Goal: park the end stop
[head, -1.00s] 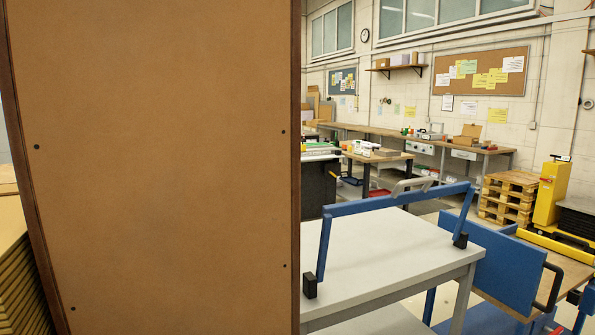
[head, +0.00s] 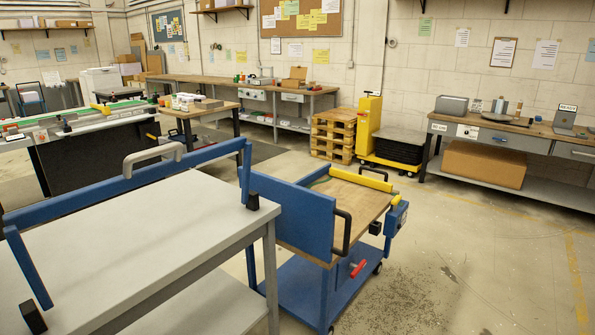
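A blue bar frame (head: 96,192) with a grey handle (head: 153,158) and black end blocks stands over a grey-topped table (head: 120,250) at the lower left. Beside it, a blue upright panel (head: 291,213) with a black handle (head: 343,231) stands at the near end of a wood-topped blue cart (head: 315,283). I cannot tell which of these is the end stop. Neither of my grippers shows in the head view.
A yellow roller bar (head: 361,179) lies across the cart's far end. Behind are stacked pallets (head: 333,137), a yellow lift (head: 367,125) and a bench (head: 500,133) with a cardboard box (head: 485,164) below. The floor at the right (head: 480,270) is clear.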

